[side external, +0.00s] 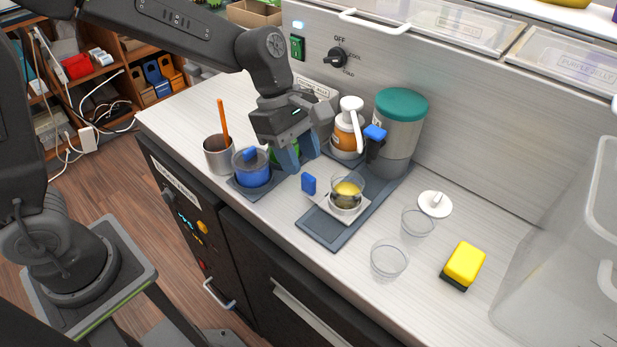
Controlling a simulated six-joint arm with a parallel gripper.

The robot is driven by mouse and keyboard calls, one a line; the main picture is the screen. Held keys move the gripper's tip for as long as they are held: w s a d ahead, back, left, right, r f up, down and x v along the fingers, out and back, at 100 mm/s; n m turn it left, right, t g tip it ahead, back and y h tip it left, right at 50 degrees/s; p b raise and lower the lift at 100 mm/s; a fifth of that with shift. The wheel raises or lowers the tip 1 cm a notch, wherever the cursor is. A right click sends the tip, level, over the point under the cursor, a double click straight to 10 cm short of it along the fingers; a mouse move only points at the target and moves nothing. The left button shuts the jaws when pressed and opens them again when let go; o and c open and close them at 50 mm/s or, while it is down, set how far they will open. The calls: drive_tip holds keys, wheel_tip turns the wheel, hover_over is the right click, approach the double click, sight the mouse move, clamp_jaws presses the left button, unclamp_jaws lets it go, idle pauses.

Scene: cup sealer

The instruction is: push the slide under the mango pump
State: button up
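The slide (324,208) is a small light plate on a dark track (322,231), with an upright blue handle (308,184) at its left. A clear cup (347,190) with yellow contents sits in its holder. The mango pump is probably the white-topped pump bottle (350,112) with an orange label, standing behind the slide at the back of the counter. The slide is in front of it, toward the counter's front edge. My gripper (297,156) is above and left-behind the handle, pointing down, fingers apart and apparently empty. It does not appear to touch the handle.
A teal-lidded canister (399,118) with a blue-topped tap stands right of the pump. A blue pot (251,170) and metal cup (219,155) stand left. A green object is partly hidden behind my fingers. Clear cups (389,259), a white lid (435,203) and yellow sponge (464,264) lie right.

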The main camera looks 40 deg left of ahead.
sight(307, 174)
drive_tip(key=shift+x, duration=2.65)
drive_tip(key=shift+c, duration=0.4)
clamp_jaws()
drive_tip(key=shift+w, duration=0.1)
